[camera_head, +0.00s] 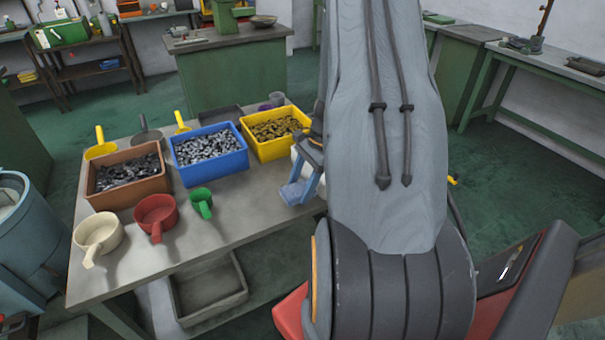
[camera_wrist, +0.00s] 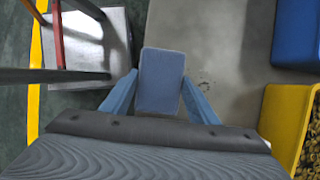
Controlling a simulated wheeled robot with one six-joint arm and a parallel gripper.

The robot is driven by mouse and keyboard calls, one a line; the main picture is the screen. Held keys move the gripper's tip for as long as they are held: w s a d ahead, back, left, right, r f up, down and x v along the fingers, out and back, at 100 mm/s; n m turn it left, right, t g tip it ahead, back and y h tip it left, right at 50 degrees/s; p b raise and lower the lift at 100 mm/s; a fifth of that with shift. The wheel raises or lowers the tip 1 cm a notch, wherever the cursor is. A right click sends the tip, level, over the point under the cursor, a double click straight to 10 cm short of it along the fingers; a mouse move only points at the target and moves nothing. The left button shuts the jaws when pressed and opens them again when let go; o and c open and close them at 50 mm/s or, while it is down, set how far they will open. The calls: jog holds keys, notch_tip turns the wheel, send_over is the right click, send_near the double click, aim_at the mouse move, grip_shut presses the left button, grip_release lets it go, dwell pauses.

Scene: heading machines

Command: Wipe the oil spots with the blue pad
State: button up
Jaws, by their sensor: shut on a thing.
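My gripper (camera_wrist: 160,78) is shut on the blue pad (camera_wrist: 160,100), with one light blue finger on each side of it. In the head view the pad (camera_head: 291,193) is at the right end of the grey table (camera_head: 240,225), below my gripper (camera_head: 303,187). I cannot tell whether the pad touches the tabletop. In the wrist view a small patch of dark oil spots (camera_wrist: 206,83) lies on the table just right of the pad. Any spots under the pad or behind my arm are hidden.
A yellow bin (camera_head: 267,152), a blue bin (camera_head: 212,175) and a brown bin (camera_head: 133,203) of small parts stand on the table. Red (camera_head: 155,211), cream (camera_head: 98,232) and green (camera_head: 201,195) scoops lie along the front. The table's edge is close to the pad.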

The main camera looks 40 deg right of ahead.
aim_at(295, 191)
jog(key=shift+r+p, duration=1.25)
jog(key=shift+r, duration=0.65)
jog(key=shift+r+p, duration=0.1)
jog(key=shift+p, duration=1.5)
